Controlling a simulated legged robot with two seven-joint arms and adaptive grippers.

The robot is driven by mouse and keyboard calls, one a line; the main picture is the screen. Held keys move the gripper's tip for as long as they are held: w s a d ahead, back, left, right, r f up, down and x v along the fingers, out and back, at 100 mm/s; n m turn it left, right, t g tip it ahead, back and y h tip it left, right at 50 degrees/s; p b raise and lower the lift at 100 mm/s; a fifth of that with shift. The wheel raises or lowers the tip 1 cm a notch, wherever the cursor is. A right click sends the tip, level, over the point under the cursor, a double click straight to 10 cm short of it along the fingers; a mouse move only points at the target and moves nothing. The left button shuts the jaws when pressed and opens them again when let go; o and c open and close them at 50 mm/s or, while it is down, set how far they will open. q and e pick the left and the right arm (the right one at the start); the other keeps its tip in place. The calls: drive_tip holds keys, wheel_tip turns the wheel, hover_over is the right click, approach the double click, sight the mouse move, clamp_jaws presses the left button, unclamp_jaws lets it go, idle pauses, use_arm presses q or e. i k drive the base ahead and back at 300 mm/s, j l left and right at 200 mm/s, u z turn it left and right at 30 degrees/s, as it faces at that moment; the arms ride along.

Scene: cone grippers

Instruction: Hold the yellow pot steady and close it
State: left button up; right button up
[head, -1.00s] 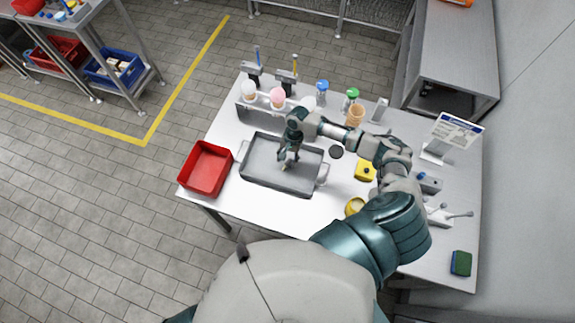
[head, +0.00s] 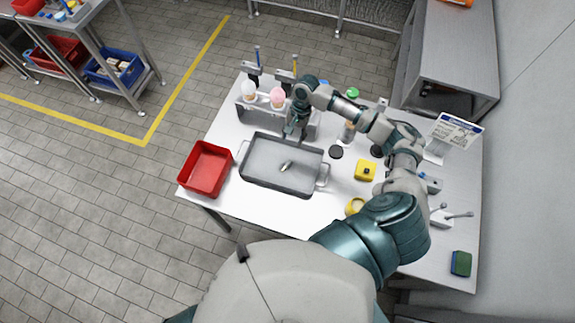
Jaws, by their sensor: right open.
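A round yellow pot (head: 354,206) stands near the front of the table, just left of my right upper arm. Its rim shows as a yellow ring around a pale middle; the arm partly covers it. A black disc (head: 336,152) lies on the table right of the grey tray; I cannot tell whether it is a lid. My right gripper (head: 292,133) is open and empty above the tray's far edge, well away from the pot. A small elongated object (head: 286,167) lies in the tray. My left gripper is not in view.
The grey tray (head: 258,177) fills the table's middle, with a red bin (head: 206,168) at its left. A yellow block (head: 366,170) with a dark top spot sits behind the pot. A sponge (head: 460,263) lies front right.

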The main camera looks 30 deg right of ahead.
sight(355, 206)
drive_tip(key=k+j, duration=1.25)
